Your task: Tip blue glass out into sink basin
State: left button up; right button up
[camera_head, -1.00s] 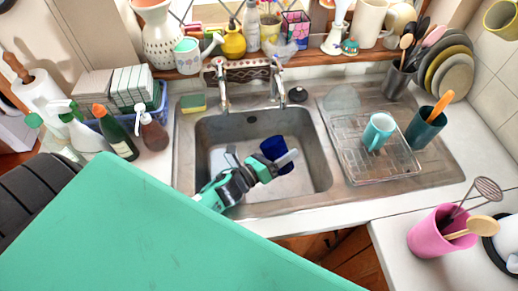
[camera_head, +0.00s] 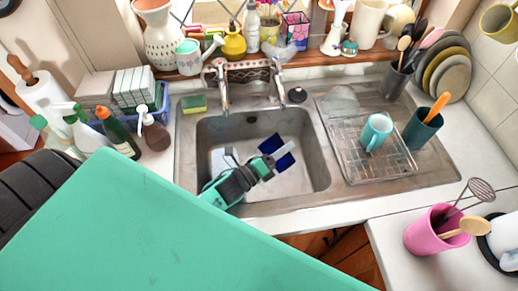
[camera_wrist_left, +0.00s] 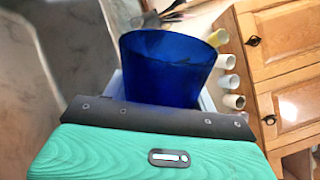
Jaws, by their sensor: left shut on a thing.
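The blue glass (camera_head: 281,158) is in my left gripper (camera_head: 273,155), over the sink basin (camera_head: 312,172) in the head view. The gripper is shut on the glass, and its fingers cover part of it. The glass looks tilted in the head view. In the left wrist view the blue glass (camera_wrist_left: 165,68) stands just beyond the gripper's dark edge, with its wide rim facing up in the picture. I cannot see any contents clearly. My right gripper is not in view.
A tap (camera_head: 223,95) stands behind the basin. A wire rack (camera_head: 395,163) with a turquoise mug (camera_head: 376,132) is on the drainer to the right. A green sponge (camera_head: 193,104) lies at the back left rim. A soap bottle (camera_head: 153,132) stands left of the sink.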

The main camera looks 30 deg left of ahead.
pick_arm(q)
jog(key=shift+a+r+n+p, duration=0.1)
jog(key=shift+r+n+p, duration=0.25)
jog(key=shift+n, duration=0.25)
jog(key=shift+w+a+f+n, duration=0.2)
jog(key=shift+a+n, duration=0.25)
jog(key=shift+n, duration=0.35)
jog(key=shift+f+n+b, duration=0.1)
jog(key=shift+n+b, duration=0.2)
jog(key=shift+w+a+f+n+y, duration=0.15)
jog(key=shift+f+n+y, duration=0.25)
jog(key=shift+n, duration=0.5)
jog(key=shift+a+r+n, duration=0.15)
jog(key=shift+r+n, duration=0.1)
jog(key=shift+n, duration=0.25)
